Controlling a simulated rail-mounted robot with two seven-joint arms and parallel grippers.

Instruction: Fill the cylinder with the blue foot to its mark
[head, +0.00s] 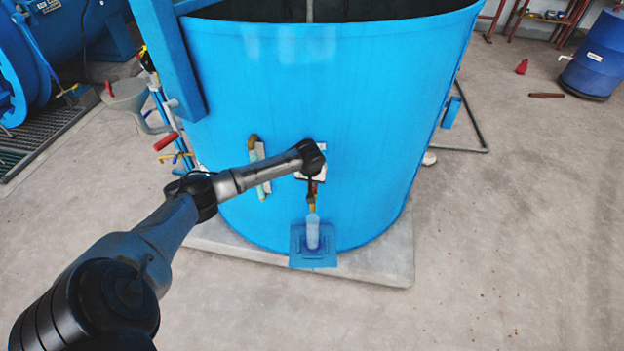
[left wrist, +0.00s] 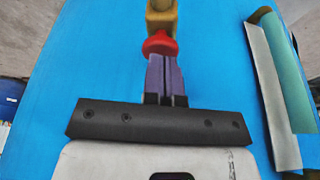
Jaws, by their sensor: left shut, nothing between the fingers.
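A clear, pale blue cylinder (head: 313,232) stands upright on a blue bracket (head: 325,260) low on the front of the blue tank. Its foot and mark are too small to make out, and so is any liquid level. A brass tap (left wrist: 160,18) with a red handle (left wrist: 160,43) is on the tank, above the cylinder in the head view. My left gripper (left wrist: 165,58) is shut and empty, its fingertips right at the red handle; I cannot tell whether they touch. In the head view the left gripper (head: 312,181) is partly hidden by its wrist. My right gripper is not in view.
The large blue tank (head: 330,90) stands on a concrete plinth (head: 385,255). A gauge-like strip (head: 261,170) is left of the tap. A grey funnel (head: 130,95) and red-handled valves (head: 166,141) are at the left. A blue drum (head: 598,55) stands far right; the right floor is mostly clear.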

